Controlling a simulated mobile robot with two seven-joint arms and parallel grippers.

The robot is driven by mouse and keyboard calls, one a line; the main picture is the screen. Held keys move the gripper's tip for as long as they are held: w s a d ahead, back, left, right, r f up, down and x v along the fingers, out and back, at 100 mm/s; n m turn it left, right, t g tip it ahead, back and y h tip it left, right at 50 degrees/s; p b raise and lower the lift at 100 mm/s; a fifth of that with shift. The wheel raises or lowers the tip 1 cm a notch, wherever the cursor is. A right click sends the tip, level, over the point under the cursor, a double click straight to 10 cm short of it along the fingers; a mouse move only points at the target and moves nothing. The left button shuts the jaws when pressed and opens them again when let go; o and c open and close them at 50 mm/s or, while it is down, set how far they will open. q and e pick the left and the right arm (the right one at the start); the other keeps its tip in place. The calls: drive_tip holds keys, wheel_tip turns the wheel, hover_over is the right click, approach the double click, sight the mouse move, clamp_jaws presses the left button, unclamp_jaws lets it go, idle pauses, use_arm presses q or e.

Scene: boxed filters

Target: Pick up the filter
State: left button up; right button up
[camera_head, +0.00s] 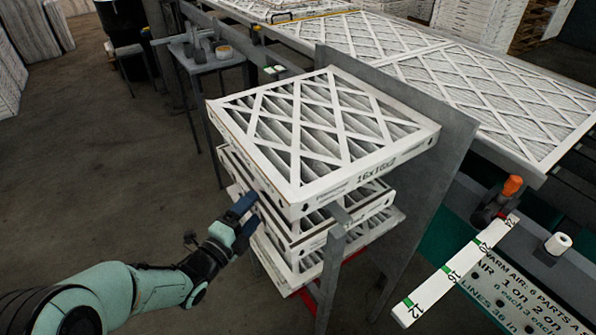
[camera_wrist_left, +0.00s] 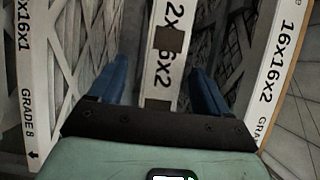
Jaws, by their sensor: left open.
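A stack of white-framed pleated filters stands on a metal stand in the head view. The top filter (camera_head: 322,135) is marked 16x16x2; a middle filter (camera_head: 318,235) and a lower filter (camera_head: 300,272) lie below it, partly hidden. My left gripper (camera_head: 246,219), with blue fingers, is at the stack's left side, at about the height of the middle filter. In the left wrist view the open gripper (camera_wrist_left: 160,80) has one filter's edge (camera_wrist_left: 157,80) between its fingers. Other filter edges, marked 16x16x1 (camera_wrist_left: 30,90) and 16x16x2 (camera_wrist_left: 275,80), lie to either side. Contact cannot be told.
A grey upright plate (camera_head: 440,150) stands right behind the stack. Beyond it is a table of large filters (camera_head: 400,50). A white ruler board (camera_head: 455,270), an orange-handled tool (camera_head: 512,186) and a white roll (camera_head: 558,243) are at right.

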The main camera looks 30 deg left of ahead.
sight(263, 198)
use_arm(q)
drive_tip(key=shift+w+r, duration=0.1)
drive_tip(key=shift+w, duration=0.35)
drive_tip(key=w+p, duration=0.1)
drive_tip(key=w, duration=0.3)
drive_tip(key=shift+w+d, duration=0.15)
use_arm(e)
drive_tip(key=shift+s+a+r+g, duration=0.15)
drive_tip(key=shift+s+a+r, duration=0.1)
drive_tip(key=shift+s+r, duration=0.2)
drive_tip(key=shift+s+a+r+g, duration=0.2)
drive_tip(key=shift+s+r, duration=0.15)
drive_tip(key=shift+s, duration=0.2)
use_arm(q)
drive_tip(key=shift+r, duration=0.1)
drive_tip(key=shift+c, duration=0.3)
drive_tip(key=c, duration=1)
drive_tip(key=shift+c, duration=0.5)
drive_tip(key=shift+r, duration=0.1)
